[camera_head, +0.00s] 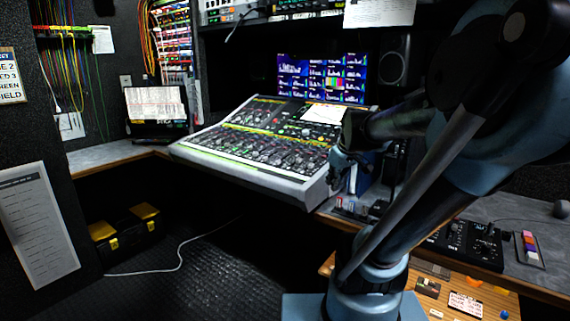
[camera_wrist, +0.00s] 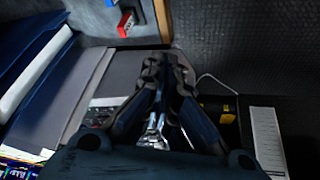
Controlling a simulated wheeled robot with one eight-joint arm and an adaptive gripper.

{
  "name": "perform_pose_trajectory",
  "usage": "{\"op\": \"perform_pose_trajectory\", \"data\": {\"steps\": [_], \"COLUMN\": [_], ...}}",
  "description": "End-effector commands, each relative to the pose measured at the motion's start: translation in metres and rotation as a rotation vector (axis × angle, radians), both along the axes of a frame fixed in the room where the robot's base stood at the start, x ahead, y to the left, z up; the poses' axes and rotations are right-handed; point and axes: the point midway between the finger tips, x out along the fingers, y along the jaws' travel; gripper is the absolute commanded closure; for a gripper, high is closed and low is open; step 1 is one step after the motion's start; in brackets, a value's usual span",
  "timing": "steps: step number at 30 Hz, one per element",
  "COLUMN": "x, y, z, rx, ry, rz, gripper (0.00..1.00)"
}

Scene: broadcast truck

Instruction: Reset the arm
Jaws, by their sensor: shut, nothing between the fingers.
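My arm rises on the right side of the head view and reaches left across the right end of the mixing console. My gripper (camera_head: 338,176) is at the console's right front corner in that view, small and dark. In the wrist view my gripper (camera_wrist: 170,62) shows with its fingers together and nothing between them.
The mixing console (camera_head: 265,140) stands mid-picture, with a lit monitor (camera_head: 322,78) behind it. A small control panel (camera_head: 465,243) lies on the right desk. A black and yellow case (camera_head: 125,232) and a white cable (camera_head: 180,255) lie on the floor, which is otherwise clear.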

Motion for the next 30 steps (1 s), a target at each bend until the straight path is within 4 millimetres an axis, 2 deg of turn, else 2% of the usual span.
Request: {"op": "perform_pose_trajectory", "data": {"steps": [1,3,9,15,20,30], "x": [-0.019,-0.043,-0.105,-0.145,-0.157,-0.158], "y": [-0.002,-0.005,-0.016,-0.025,-0.028,-0.028], "z": [-0.01,-0.024,-0.062,-0.09,-0.099,-0.099], "rx": [0.006,0.013,0.02,0.016,0.013,0.012], "ry": [0.028,0.069,0.171,0.234,0.251,0.253], "rz": [-0.044,-0.113,-0.319,-0.474,-0.526,-0.53], "gripper": [1.0,1.0,1.0,1.0,1.0,1.0]}}
